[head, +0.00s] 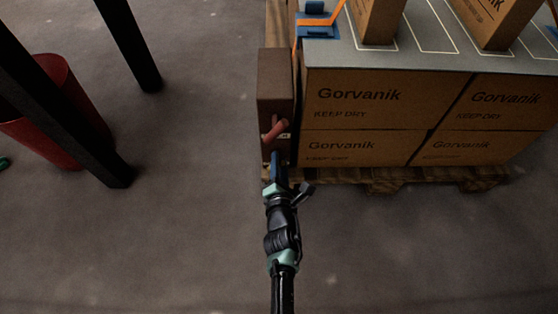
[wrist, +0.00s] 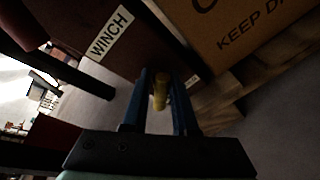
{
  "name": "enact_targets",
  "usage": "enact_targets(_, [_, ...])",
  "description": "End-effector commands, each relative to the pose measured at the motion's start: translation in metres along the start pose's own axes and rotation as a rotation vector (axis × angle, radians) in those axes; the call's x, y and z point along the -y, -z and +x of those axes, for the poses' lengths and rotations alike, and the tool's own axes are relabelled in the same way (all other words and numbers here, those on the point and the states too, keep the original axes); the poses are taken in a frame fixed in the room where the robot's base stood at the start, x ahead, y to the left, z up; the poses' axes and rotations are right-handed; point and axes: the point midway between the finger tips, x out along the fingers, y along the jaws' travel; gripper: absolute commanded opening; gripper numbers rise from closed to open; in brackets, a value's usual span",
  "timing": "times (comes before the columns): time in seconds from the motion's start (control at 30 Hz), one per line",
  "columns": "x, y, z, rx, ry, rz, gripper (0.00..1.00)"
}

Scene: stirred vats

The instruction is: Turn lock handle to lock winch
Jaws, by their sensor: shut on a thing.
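The winch is a dark brown box (head: 275,88) on the left side of the loaded pallet. Its WINCH label (wrist: 110,32) shows in the wrist view. A yellow handle (wrist: 160,92) sits between the blue fingers of my gripper (wrist: 161,75), which is shut on it. It appears to be the lock handle. In the head view my gripper (head: 276,158) is at the lower front of the box, and its fingers hide the yellow handle. A reddish handle (head: 273,131) sticks out of the box just above my fingers. A small white label (wrist: 191,81), unreadable, is beside my right finger.
Gorvanik cartons (head: 360,110) stand on a wooden pallet (head: 400,180) close to the right of my gripper. An orange strap (head: 298,38) runs up beside the winch. Dark posts (head: 128,40) and a red bin (head: 48,110) are at left. The floor between is clear.

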Motion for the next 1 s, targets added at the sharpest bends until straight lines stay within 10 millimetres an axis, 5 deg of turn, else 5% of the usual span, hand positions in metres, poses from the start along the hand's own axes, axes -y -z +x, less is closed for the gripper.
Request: enact_targets(1.0, [0.013, 0.004, 0.003, -0.170, -0.168, 0.838, 0.00])
